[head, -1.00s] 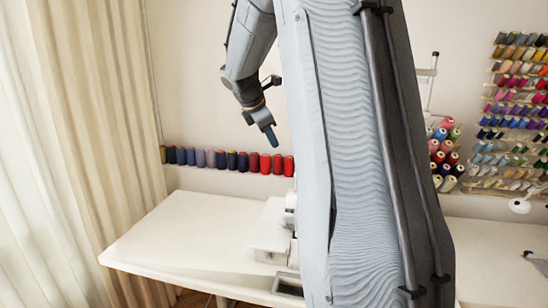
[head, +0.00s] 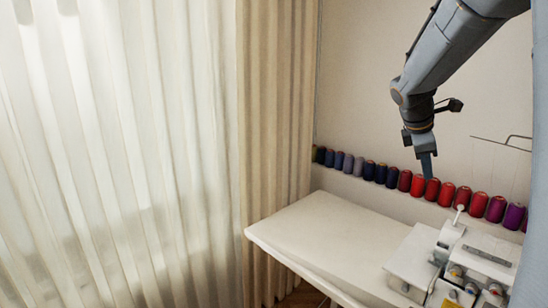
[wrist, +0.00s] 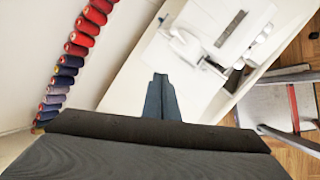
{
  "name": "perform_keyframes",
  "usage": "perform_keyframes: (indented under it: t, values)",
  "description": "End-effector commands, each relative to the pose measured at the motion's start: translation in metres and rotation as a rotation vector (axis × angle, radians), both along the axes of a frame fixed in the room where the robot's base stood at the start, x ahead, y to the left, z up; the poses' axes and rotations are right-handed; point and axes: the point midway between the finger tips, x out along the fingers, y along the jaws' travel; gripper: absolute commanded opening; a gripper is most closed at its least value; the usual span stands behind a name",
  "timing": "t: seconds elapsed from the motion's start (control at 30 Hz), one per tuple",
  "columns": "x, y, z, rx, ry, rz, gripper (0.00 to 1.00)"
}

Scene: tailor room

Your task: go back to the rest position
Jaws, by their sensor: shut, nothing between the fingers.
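My gripper (head: 427,168) hangs from my arm at the upper right of the head view, fingers pointing down. It is in the air above the white table and in front of the wall with the thread spools. In the wrist view my gripper (wrist: 160,78) shows its two fingers pressed together with nothing between them.
A white table (head: 310,235) stands below, with a sewing machine (head: 470,265) on its right part; the table's left part is bare. A row of thread spools (head: 404,181) runs along the wall. A curtain (head: 130,150) fills the left. The wrist view shows wooden floor (wrist: 285,158).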

Motion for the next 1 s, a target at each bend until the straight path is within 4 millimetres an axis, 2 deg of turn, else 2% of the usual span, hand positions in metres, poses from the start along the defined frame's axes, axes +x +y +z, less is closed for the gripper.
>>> perform_keyframes:
  t: [0.03, 0.17, 0.3, 0.4, 0.5, 0.6, 0.7, 1.0]
  values:
    - [-0.009, 0.025, -0.018, 0.054, -0.022, -0.042, 0.0]
    - [-0.043, 0.093, -0.068, 0.224, -0.094, -0.228, 0.0]
    - [-0.092, 0.162, -0.116, 0.395, -0.147, -0.476, 0.0]
    - [-0.132, 0.202, -0.145, 0.493, -0.168, -0.669, 0.0]
    - [-0.169, 0.233, -0.168, 0.559, -0.18, -0.846, 0.0]
    - [-0.197, 0.251, -0.183, 0.598, -0.19, -0.981, 0.0]
    - [-0.213, 0.26, -0.191, 0.615, -0.194, -1.064, 0.0]
    - [-0.219, 0.263, -0.193, 0.622, -0.198, -1.096, 0.0]
